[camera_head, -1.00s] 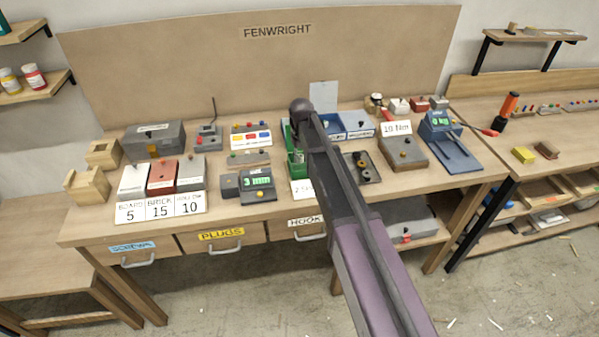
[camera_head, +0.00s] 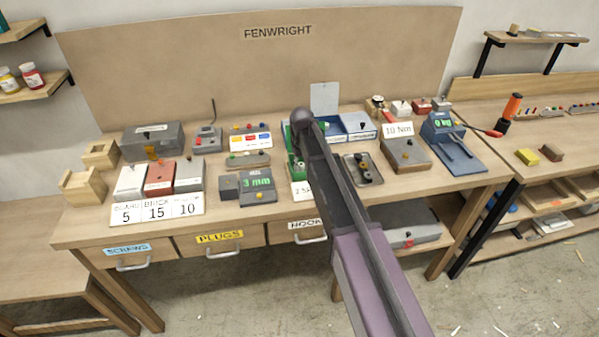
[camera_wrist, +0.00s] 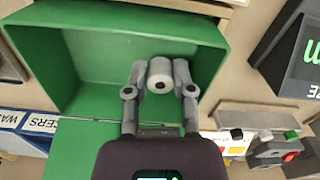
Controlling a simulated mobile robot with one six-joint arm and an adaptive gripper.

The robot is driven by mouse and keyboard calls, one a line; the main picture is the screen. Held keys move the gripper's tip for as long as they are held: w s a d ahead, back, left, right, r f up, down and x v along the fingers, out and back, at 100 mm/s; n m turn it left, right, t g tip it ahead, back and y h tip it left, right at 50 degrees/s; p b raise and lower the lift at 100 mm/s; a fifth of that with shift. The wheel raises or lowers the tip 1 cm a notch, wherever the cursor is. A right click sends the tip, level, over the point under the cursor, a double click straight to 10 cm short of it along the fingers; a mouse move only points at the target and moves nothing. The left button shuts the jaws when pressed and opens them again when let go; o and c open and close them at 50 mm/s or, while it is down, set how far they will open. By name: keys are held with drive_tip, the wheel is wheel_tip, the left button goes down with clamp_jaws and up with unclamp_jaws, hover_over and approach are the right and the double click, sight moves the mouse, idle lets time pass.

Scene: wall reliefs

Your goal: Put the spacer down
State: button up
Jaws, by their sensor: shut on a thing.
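The spacer (camera_wrist: 159,77) is a small pale grey cylinder with a dark hole in its end. In the wrist view my gripper (camera_wrist: 160,76) is shut on it, one finger on each side. The spacer and fingertips show against the inside of a green bin (camera_wrist: 38,62). How high they are above the bin's floor I cannot tell.
A blue-and-white box (camera_head: 357,126) stands to the right of the bin. A dark tray (camera_head: 351,164) with small parts lies right of my arm. A grey unit reading 3 mm (camera_head: 257,190) stands at the bin's front left. Bench objects crowd both sides.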

sight(302, 165)
drive_tip(key=shift+f+b, duration=0.4)
drive_tip(key=shift+f, duration=0.3)
drive_tip(key=shift+f, duration=0.1)
drive_tip(key=o, duration=0.5)
drive_tip(key=shift+c, duration=0.2)
drive_tip(key=shift+r, duration=0.2)
wheel_tip(302, 165, up, 12)
drive_tip(key=p, duration=1.2)
idle(0.3)
